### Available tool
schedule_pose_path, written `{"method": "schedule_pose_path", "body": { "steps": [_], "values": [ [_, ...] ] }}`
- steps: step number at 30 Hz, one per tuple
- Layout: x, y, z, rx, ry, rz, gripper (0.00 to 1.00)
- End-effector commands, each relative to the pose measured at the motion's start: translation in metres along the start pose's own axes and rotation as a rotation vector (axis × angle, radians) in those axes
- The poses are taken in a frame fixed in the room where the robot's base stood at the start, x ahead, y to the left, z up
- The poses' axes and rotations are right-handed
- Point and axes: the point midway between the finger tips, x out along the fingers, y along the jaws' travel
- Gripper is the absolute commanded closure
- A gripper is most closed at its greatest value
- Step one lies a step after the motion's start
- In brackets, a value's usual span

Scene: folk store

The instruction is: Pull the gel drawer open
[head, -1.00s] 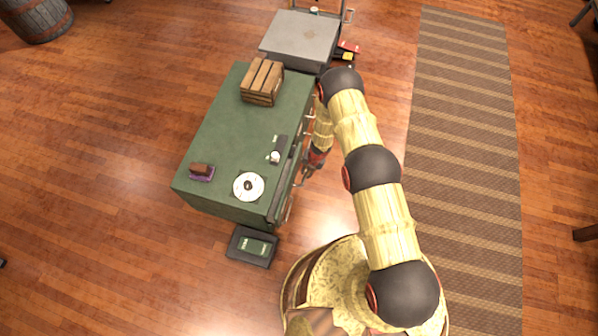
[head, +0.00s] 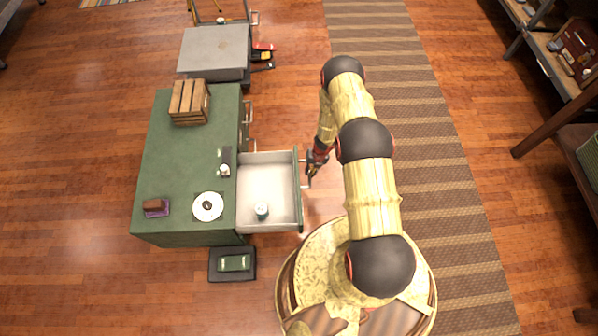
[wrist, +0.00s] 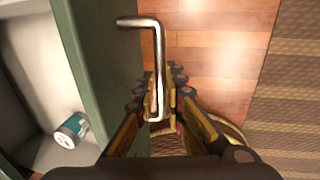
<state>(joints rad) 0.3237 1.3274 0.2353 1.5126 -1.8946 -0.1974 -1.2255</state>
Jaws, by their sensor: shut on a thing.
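The gel drawer (head: 268,190) stands pulled out from the right side of the green cabinet (head: 180,150), showing its pale inside. A teal and white jar (head: 261,211) is in the drawer near its front-bottom corner; it also shows in the wrist view (wrist: 70,130), where its label is too small to read. My gripper (head: 314,165) is at the drawer's outer face. In the wrist view my gripper (wrist: 160,108) is shut on the metal bar handle (wrist: 157,50) of the drawer.
A wooden crate (head: 189,102), a white disc (head: 208,206) and a small brown block on a purple base (head: 156,207) are on the cabinet top. A grey cart (head: 214,52) stands behind. A dark scale-like box (head: 232,264) lies on the floor. A striped rug (head: 440,200) lies to the right.

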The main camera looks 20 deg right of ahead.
Motion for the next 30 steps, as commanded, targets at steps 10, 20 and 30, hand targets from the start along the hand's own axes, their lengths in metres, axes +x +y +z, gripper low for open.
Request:
{"method": "schedule_pose_path", "body": {
  "steps": [10, 20, 30],
  "values": [
    [-0.004, -0.017, 0.001, 0.000, -0.002, 0.000, 1.00],
    [-0.004, -0.016, 0.002, 0.000, -0.002, 0.000, 0.87],
    [-0.003, -0.016, 0.000, 0.000, -0.001, 0.000, 0.71]
  ]
}}
